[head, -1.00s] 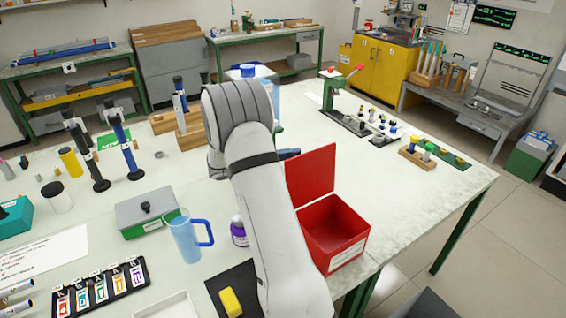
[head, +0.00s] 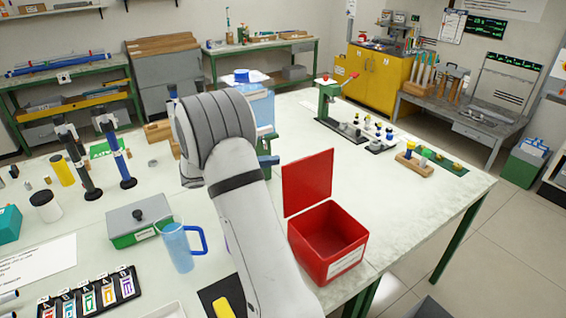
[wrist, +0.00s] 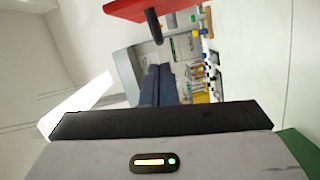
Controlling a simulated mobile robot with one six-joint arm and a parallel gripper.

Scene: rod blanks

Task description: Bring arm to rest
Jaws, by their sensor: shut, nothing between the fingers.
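My arm reaches up and over the white-topped table (head: 420,215) in the head view, its grey elbow bent above the table. In the head view most of my gripper is hidden behind the arm; a small blue part shows just right of the elbow. In the wrist view the dark blue fingers of my gripper (wrist: 158,85) lie side by side, shut, with nothing held. The gripper is in the air, and I see no contact with any object.
An open red bin (head: 328,243) stands right of my arm, its lid upright. A blue mug (head: 178,248) and a grey-lidded green box (head: 137,222) stand to the left. A green press (head: 330,103) and a small rack (head: 413,163) stand farther back.

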